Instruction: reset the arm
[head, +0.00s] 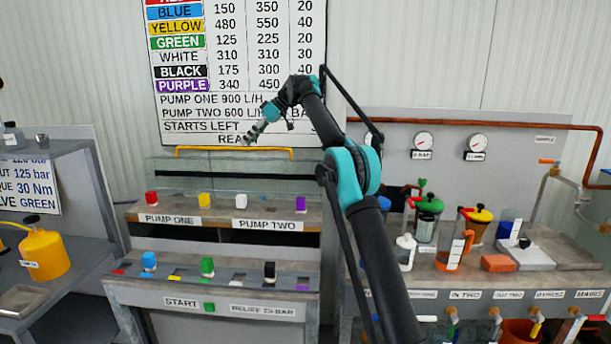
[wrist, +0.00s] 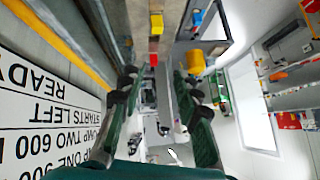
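My arm, black with teal joints (head: 357,170), rises from the lower right and bends over to the left in front of the wall chart. My gripper (head: 247,138) is at its end, in front of the chart's lower edge and above the console, touching nothing that I can see. In the wrist view my gripper (wrist: 156,80) shows two green and black fingers well apart with nothing between them. It is open and empty.
The console's upper shelf holds red (head: 151,198), yellow (head: 204,199), white (head: 241,201) and purple (head: 300,203) blocks. Blue (head: 148,261), green (head: 207,267) and black (head: 270,271) blocks stand below. A yellow can (head: 44,252) is left; the pump bench (head: 525,257) is right.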

